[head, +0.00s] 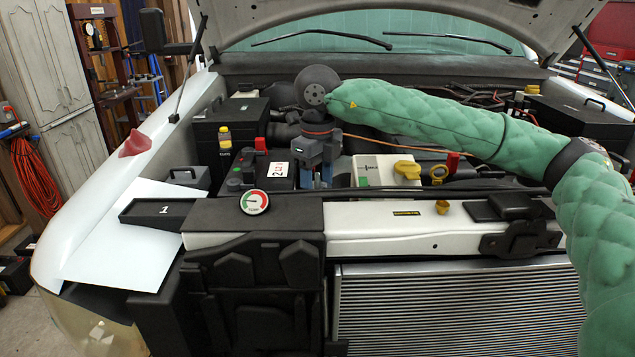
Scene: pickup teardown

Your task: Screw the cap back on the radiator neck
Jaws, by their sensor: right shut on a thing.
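A small brass neck (442,207) stands upright on the white front crossbeam above the radiator (455,310), with its top showing no cap. A round dial with a red and green band (254,202) sits on the black cover left of it; I cannot tell whether it is the cap. My right gripper (317,184) points down in the engine bay, behind the crossbeam and left of the neck, well apart from it. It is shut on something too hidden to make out. My left gripper is not in view.
A battery (277,171) stands just left of my right gripper, and a pale box with a yellow cap (407,170) is to its right. A black tray marked 1 (158,211) lies at the left. The crossbeam between dial and neck is largely clear.

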